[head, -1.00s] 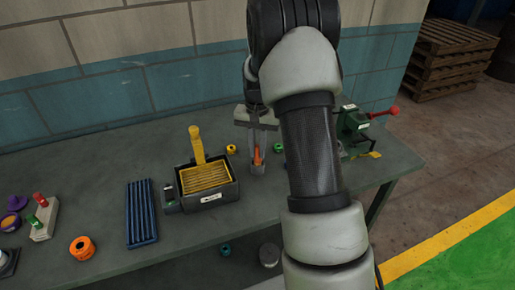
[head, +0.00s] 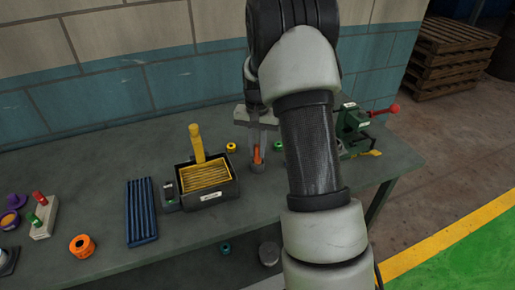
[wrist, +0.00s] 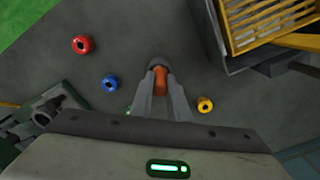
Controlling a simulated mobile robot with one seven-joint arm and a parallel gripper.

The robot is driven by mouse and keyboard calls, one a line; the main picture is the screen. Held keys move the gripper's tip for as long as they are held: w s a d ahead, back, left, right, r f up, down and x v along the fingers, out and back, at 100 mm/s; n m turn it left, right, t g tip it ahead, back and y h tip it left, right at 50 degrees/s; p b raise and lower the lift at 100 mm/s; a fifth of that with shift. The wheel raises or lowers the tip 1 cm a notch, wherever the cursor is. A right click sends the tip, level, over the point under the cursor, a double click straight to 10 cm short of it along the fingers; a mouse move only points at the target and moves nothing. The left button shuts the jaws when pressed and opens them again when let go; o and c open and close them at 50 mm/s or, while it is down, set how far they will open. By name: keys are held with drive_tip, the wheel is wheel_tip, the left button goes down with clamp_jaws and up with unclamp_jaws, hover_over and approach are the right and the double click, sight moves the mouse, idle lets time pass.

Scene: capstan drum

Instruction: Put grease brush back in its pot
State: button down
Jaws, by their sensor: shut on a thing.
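The grease brush shows as an orange handle (head: 257,154) between the fingers of my gripper (head: 259,152), above the work bench. In the wrist view my gripper (wrist: 161,92) is shut on the orange handle (wrist: 160,80). The bristle end is hidden. A small dark grey round thing, likely the pot (head: 257,168), sits directly under the handle. Its grey rim (wrist: 158,62) shows just past the fingertips in the wrist view. I cannot tell how deep the brush sits in it.
A black tray with a yellow grate (head: 207,182) stands left of my gripper, with a yellow upright handle (head: 197,144). A green machine with a red knob (head: 352,125) stands right.

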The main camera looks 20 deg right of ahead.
drive_tip(key=shift+f+b, duration=0.3)
drive_tip(key=shift+f, duration=0.3)
idle(0.5)
drive_tip(key=c, duration=1.6)
unclamp_jaws()
wheel_tip(320, 180, up, 18)
drive_tip(key=shift+f+p, duration=0.25)
drive_tip(key=shift+p, duration=0.4)
